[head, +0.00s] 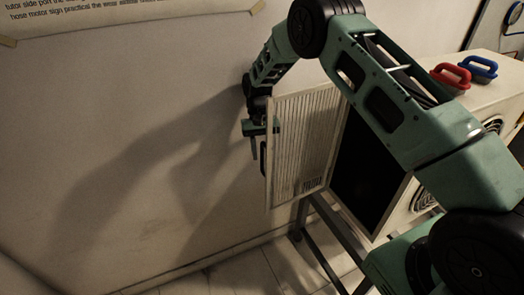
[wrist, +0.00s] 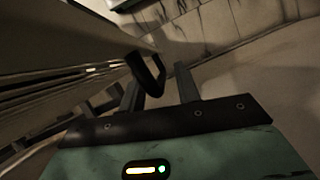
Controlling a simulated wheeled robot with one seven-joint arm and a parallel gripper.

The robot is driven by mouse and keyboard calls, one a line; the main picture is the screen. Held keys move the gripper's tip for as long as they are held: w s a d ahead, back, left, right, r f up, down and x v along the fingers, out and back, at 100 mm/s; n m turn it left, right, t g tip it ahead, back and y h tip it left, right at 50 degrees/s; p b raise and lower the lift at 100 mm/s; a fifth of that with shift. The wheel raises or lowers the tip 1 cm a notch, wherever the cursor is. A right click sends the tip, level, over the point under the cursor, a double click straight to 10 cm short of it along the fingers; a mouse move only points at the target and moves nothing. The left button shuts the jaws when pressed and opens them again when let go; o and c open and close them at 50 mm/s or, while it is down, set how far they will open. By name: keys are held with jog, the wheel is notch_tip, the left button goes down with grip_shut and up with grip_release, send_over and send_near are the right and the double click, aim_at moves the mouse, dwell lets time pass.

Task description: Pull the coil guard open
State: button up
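The coil guard (head: 298,145) is a pale slatted panel, standing swung out from the dark opening (head: 368,178) of the unit. Its black handle (head: 263,158) is on the panel's left edge, and the handle shows as a dark loop in the wrist view (wrist: 150,76). My gripper (head: 254,147) is beside that edge, fingers pointing down. In the wrist view my gripper (wrist: 160,86) has its two fingers apart, with the handle loop close to the left finger and a clear gap to the right finger. Whether the handle touches a finger is unclear.
The unit's pale top (head: 490,68) carries a red-handled item (head: 450,76) and a blue-handled item (head: 480,68). A wall (head: 130,120) lies behind and left of the guard. A dark metal stand (head: 330,232) is below. Tiled floor (head: 215,278) is free at the lower left.

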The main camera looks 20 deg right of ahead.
notch_tip(320, 180, up, 10)
jog(key=shift+b, duration=0.9)
